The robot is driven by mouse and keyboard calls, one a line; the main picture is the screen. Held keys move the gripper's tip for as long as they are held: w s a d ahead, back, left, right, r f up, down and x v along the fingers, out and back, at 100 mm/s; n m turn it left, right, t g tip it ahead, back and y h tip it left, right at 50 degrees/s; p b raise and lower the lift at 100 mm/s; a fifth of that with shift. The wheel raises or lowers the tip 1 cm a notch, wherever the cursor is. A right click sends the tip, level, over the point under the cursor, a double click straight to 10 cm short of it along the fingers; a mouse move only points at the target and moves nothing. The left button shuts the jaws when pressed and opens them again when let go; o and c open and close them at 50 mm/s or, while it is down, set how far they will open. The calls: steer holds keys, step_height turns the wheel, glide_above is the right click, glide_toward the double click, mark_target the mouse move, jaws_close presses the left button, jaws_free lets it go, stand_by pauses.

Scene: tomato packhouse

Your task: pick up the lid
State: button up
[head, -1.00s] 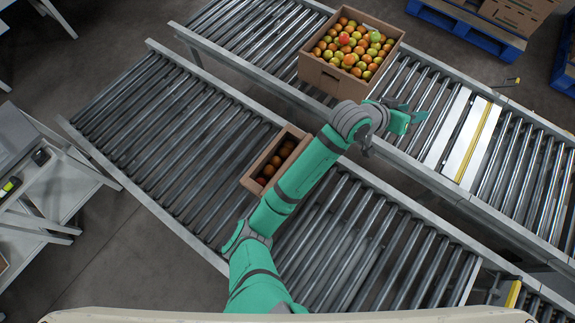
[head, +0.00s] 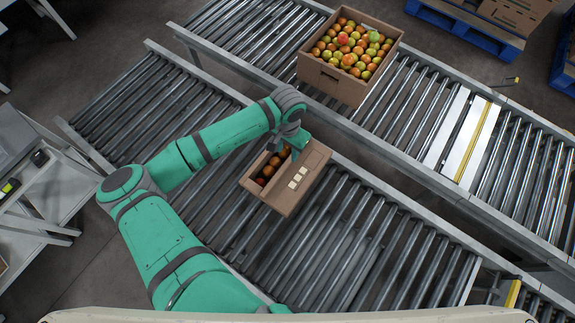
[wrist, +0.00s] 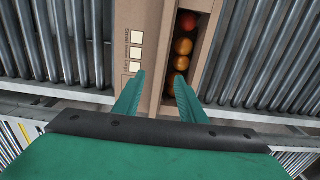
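The lid (head: 313,160) is a flat brown cardboard panel with three pale square labels. It covers the right part of a small cardboard box (head: 256,193), leaving a strip of red and orange tomatoes (head: 273,162) open on the left. In the wrist view the lid (wrist: 137,15) is left of centre and the tomatoes (wrist: 183,46) are to its right. My gripper (wrist: 161,76) is open, with the lid's long edge between its fingers in the picture. I cannot tell whether the fingers touch it. In the head view my gripper (head: 297,150) is over the box's far end.
The box stands on the near roller conveyor (head: 370,240), which has bare rollers on both sides. A larger box (head: 330,82) heaped with tomatoes stands on the far conveyor (head: 235,25). A grey side table (head: 60,190) is at the left.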

mark_target(287, 164)
step_height(287, 164, down, 9)
steer(key=shift+a+r, duration=0.1)
steer(key=shift+r, duration=0.05)
steer(key=shift+f, duration=0.35)
steer(key=shift+s, duration=0.1)
jaws_close()
